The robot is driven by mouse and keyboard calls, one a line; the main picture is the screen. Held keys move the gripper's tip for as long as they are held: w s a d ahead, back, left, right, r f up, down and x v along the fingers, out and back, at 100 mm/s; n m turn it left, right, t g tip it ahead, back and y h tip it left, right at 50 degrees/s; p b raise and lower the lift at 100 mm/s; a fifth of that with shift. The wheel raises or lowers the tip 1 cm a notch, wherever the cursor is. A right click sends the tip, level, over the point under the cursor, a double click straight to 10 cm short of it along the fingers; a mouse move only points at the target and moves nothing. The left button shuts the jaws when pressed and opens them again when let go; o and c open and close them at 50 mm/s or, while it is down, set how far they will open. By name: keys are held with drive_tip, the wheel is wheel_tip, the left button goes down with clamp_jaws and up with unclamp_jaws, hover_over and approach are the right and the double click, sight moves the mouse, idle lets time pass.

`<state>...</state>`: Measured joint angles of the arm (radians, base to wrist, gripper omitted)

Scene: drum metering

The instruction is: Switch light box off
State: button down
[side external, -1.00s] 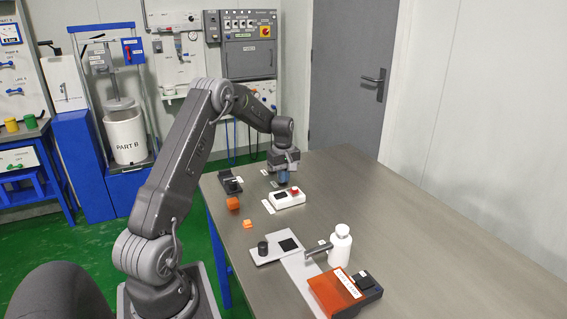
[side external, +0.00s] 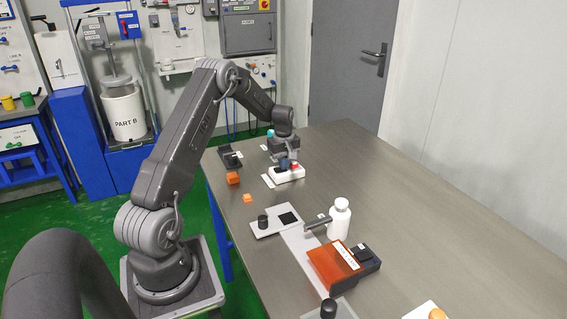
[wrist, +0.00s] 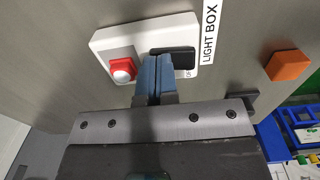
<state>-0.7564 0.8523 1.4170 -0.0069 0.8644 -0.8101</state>
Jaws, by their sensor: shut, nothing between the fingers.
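The light box switch is a white box (side external: 291,174) on the table, with a red-collared button and a black rocker. In the wrist view the white box (wrist: 108,38) lies next to a LIGHT BOX label (wrist: 209,32). The black rocker (wrist: 172,52) is partly hidden by my fingers, and the red-collared, white-topped button (wrist: 122,70) is to their left. My gripper (wrist: 156,66) is shut and empty, its blue fingertips at the rocker's near edge. In the side view my gripper (side external: 284,163) is down at the box. I cannot tell whether the fingertips touch the rocker.
An orange block (side external: 233,178) and a smaller orange piece (side external: 247,198) lie near the table's left edge. A dark device (side external: 230,158) is behind them. A white bottle (side external: 339,220) and an orange-lidded box (side external: 336,265) stand nearer. The table's right side is clear.

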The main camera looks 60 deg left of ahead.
sight(279, 169)
drive_tip(key=shift+s+f, duration=0.15)
drive_tip(key=shift+s, duration=0.05)
drive_tip(key=shift+s+r, duration=0.3)
drive_tip(key=shift+s, duration=0.3)
wheel_tip(279, 169, up, 14)
idle(0.5)
